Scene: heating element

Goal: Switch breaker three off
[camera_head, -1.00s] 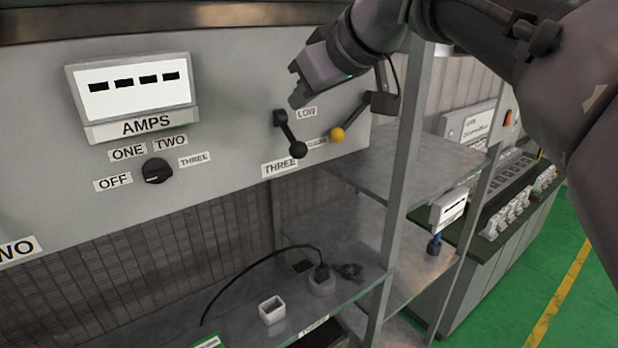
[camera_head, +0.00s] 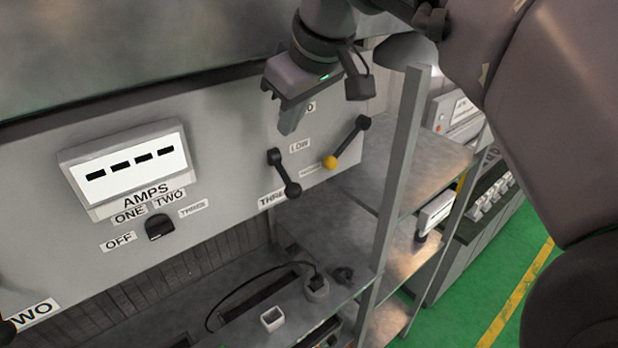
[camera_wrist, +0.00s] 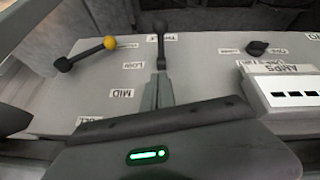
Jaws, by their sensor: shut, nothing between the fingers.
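A black lever (camera_head: 284,174) with a black knob at its lower end is on the grey panel, just above the THREE label (camera_head: 271,199). It hangs down, tilted to the right. In the wrist view the lever (camera_wrist: 161,45) lies straight beyond my fingertips. My gripper (camera_head: 288,128) is shut and empty, fingers pointing down, above the lever in the head view. In the wrist view the closed fingers (camera_wrist: 158,84) appear close to the lever's near end; I cannot tell whether they touch.
A second lever with a yellow knob (camera_head: 330,162) is to the right; it also shows in the wrist view (camera_wrist: 109,42). LOW (camera_head: 299,146) and MID (camera_wrist: 122,94) labels are nearby. An AMPS meter (camera_head: 132,165) and a rotary knob (camera_head: 160,227) are left. A shelf post (camera_head: 398,180) stands right.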

